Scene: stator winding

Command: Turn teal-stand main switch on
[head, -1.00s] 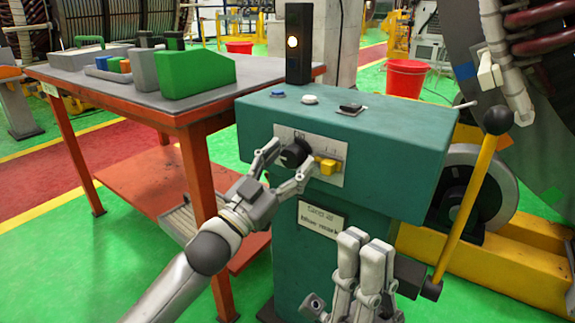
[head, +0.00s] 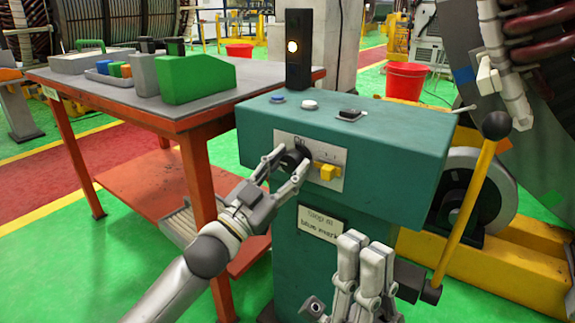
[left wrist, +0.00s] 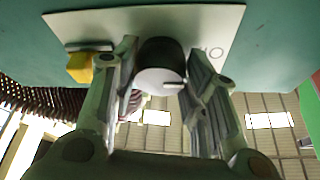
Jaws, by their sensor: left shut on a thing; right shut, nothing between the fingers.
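The teal stand (head: 385,160) stands in the middle of the head view with a pale switch plate (head: 337,180) on its front. A black rotary knob (head: 296,157) sits on the left of the plate; it also shows in the left wrist view (left wrist: 160,66). A yellow switch (head: 327,171) is just right of it. My left gripper (head: 285,170) has its fingers on both sides of the black knob and is shut on it; the fingers hide part of it. My right gripper (head: 362,245) is shut and empty, upright in front of the stand's column.
Blue (head: 277,98), white (head: 310,104) and black (head: 350,114) buttons sit on the stand's top, behind them a black tower with a lit lamp (head: 293,46). A yellow lever (head: 466,210) rises at right. An orange table (head: 190,118) with a green box stands left.

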